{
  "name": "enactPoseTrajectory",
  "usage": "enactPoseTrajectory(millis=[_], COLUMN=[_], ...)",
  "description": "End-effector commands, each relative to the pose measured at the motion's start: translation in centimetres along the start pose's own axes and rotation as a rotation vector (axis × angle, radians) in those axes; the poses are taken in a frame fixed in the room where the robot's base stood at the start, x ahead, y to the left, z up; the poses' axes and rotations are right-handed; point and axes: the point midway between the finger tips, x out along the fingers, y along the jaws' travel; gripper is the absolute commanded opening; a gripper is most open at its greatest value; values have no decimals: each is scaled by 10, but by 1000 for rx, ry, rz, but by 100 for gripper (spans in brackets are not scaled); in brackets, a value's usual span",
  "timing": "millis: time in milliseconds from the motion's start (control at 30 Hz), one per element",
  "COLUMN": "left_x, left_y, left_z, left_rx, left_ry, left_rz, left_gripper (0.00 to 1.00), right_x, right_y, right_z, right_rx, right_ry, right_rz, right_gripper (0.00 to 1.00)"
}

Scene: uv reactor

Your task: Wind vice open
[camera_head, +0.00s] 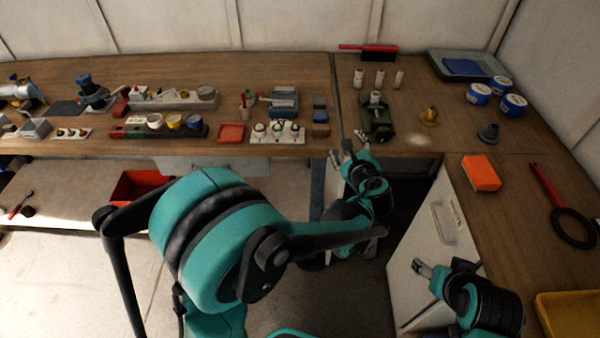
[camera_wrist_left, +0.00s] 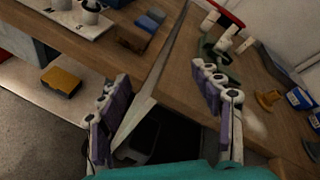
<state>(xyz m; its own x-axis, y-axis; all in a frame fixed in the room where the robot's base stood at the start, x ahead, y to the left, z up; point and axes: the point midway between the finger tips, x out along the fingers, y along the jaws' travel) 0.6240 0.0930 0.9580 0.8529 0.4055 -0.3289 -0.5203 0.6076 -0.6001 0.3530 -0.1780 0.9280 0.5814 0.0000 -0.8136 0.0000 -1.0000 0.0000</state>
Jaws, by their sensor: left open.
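A dark green vice-like tool (camera_head: 377,122) with a pale metal top stands near the front edge of the bench, right of the seam. I take it as the vice. It also shows in the left wrist view (camera_wrist_left: 232,70), partly hidden behind a finger. My left gripper (camera_head: 349,147) is open and empty, just in front of and left of the tool, apart from it as far as I can tell. Its spread fingers frame the bench edge in the left wrist view (camera_wrist_left: 165,100). My right gripper (camera_head: 422,267) is low at the right, before a white cabinet; its jaw opening is unclear.
Several small pale cylinders (camera_head: 380,78) stand behind the tool. A brass funnel-shaped piece (camera_head: 429,115) and a dark one (camera_head: 489,133) are to its right. A white block with round knobs (camera_head: 277,139) is to its left. An orange block (camera_head: 481,173) lies on the right bench.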

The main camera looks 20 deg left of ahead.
Motion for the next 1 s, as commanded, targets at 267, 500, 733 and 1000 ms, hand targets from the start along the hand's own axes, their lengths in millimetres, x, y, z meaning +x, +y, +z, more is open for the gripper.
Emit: enactPoseTrajectory(millis=[267, 500, 733, 1000], left_x=[-18, -41, -64, -76], left_y=[46, 85, 114, 126], left_z=[36, 56, 64, 66], left_rx=[-350, -666, -916, -1034], left_ry=[83, 134, 163, 173], left_rz=[133, 255, 354, 401], left_gripper=[65, 65, 65, 65], right_x=[0, 0, 0, 0], right_y=[0, 0, 0, 0], right_z=[0, 0, 0, 0], right_rx=[0, 0, 0, 0], right_ry=[0, 0, 0, 0], right_rz=[0, 0, 0, 0], right_gripper=[65, 65, 65, 65])
